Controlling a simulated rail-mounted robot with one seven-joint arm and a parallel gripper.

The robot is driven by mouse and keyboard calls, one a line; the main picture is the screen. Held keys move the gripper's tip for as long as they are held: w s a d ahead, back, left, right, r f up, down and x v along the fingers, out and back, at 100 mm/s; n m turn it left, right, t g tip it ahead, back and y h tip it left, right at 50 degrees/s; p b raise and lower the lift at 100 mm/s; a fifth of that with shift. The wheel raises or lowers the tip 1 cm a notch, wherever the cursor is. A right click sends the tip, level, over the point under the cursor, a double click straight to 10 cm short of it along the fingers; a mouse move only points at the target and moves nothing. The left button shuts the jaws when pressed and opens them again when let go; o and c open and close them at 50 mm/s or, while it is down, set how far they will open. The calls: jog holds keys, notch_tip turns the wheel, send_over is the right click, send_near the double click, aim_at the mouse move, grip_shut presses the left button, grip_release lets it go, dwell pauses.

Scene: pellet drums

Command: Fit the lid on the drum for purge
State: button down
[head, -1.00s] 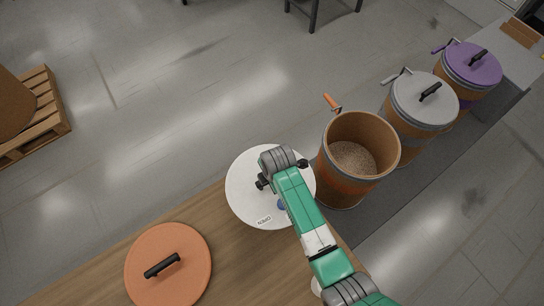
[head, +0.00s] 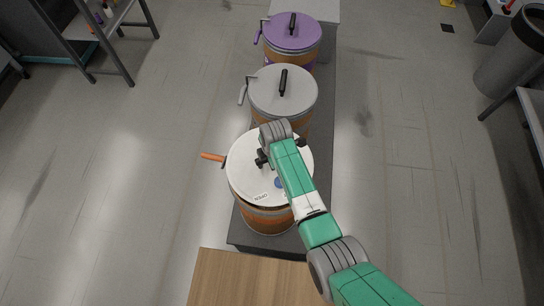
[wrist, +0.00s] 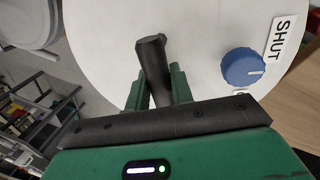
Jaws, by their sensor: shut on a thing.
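A white round lid (head: 243,180) with a black bar handle covers the mouth of the nearest drum (head: 268,222) in the head view. This brown drum has an orange lever (head: 213,157) sticking out left. My gripper (head: 268,160) is shut on the lid's handle (wrist: 151,50). In the wrist view the lid (wrist: 210,30) carries a blue dial (wrist: 243,68) beside a "SHUT" label; an "OPEN" label shows in the head view. The drum's opening is hidden under the lid. I cannot tell whether the lid touches the rim or hovers above it.
Behind it stand a drum with a grey lid (head: 265,97) and one with a purple lid (head: 285,35), in a row on a dark platform (head: 319,140). A wooden tabletop (head: 240,280) lies in front.

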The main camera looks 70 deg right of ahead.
jog(key=shift+a+f, duration=0.1)
jog(key=shift+f, duration=0.05)
notch_tip(320, 180, down, 4)
jog(key=b, duration=0.4)
jog(key=shift+f+b, duration=0.45)
jog(key=shift+f, duration=0.1)
jog(key=shift+f, duration=0.4)
dwell(0.8)
jog(key=shift+f+b, duration=0.2)
jog(key=shift+b, duration=0.1)
jog(key=c, duration=1.1)
grip_release()
jog(key=shift+c, duration=0.2)
jog(key=shift+o, duration=0.4)
